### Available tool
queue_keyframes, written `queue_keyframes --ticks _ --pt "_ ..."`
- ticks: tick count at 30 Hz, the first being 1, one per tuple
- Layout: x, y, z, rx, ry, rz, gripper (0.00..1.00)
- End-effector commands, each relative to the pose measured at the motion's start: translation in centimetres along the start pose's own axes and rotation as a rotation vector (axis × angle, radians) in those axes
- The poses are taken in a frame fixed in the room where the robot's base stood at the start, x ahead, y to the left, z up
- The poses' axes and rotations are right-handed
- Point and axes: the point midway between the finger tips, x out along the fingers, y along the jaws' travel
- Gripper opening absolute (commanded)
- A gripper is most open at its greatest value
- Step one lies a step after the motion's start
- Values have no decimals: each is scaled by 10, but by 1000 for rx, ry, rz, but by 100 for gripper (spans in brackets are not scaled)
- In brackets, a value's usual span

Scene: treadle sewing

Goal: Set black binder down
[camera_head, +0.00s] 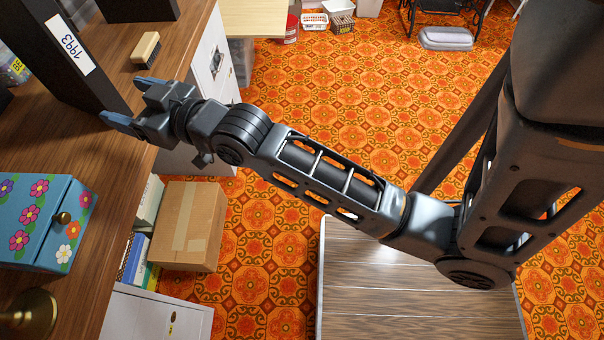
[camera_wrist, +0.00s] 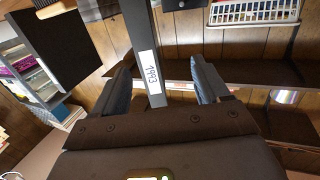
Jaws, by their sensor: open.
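The black binder (camera_head: 88,85) stands upright on the brown wooden top at the upper left of the head view. Its spine carries a white label reading 1993 and faces my gripper (camera_head: 132,103). My gripper is open just in front of the spine, near the binder's lower part. In the wrist view the binder (camera_wrist: 140,35) shows between the two spread fingers of my gripper (camera_wrist: 163,88), with a visible gap to the right finger. Whether the left finger touches it I cannot tell.
A wooden-backed brush or eraser (camera_head: 146,49) lies right of the binder. A blue flowered box (camera_head: 30,215) and a brass object (camera_head: 30,310) stand nearer on the wooden top. A cardboard box (camera_head: 188,225) sits below its edge. Another dark upright item (camera_head: 135,8) stands at the back.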

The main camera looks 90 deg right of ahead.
Motion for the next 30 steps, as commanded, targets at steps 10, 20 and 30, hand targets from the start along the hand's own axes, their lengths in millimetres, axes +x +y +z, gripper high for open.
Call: queue_keyframes --ticks 10,20,30 --pt "-154 -43 54 -16 -110 -133 75" --pt "-280 -50 47 -38 -197 -257 75" --pt "-325 -47 31 -47 -229 -309 75"
